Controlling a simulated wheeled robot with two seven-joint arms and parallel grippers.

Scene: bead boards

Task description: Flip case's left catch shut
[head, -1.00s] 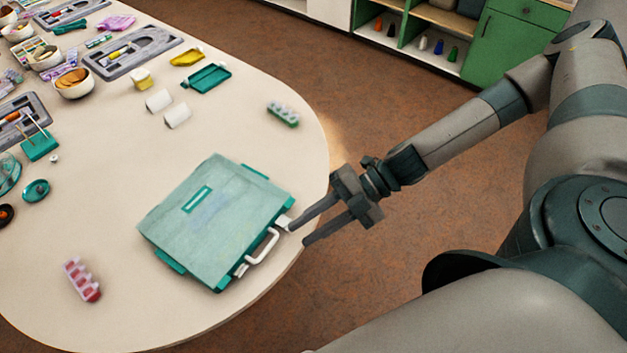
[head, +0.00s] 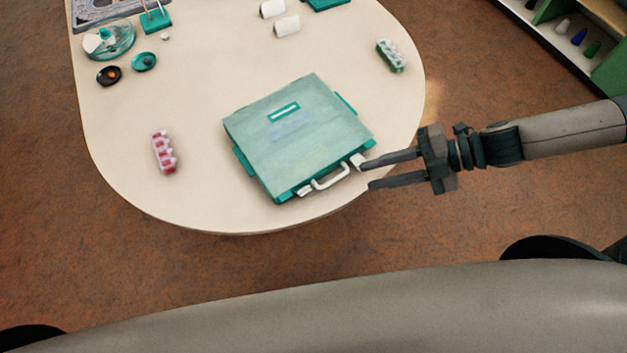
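The teal case (head: 298,135) lies closed on the table near its rounded front edge. Its white handle (head: 331,179) sticks out from the front side. One white catch (head: 304,191) is left of the handle, and another white catch (head: 357,160) is right of it. Whether each catch is flipped shut is too small to tell. My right gripper (head: 369,175) is open at the case's front right corner. Its upper fingertip is at the right catch, touching or nearly so; the lower one is beyond the table edge. My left gripper is out of view.
A pink bead strip (head: 163,152) lies left of the case, and a green bead strip (head: 391,55) lies behind it to the right. White cylinders (head: 286,26) and small dishes (head: 144,62) are farther back.

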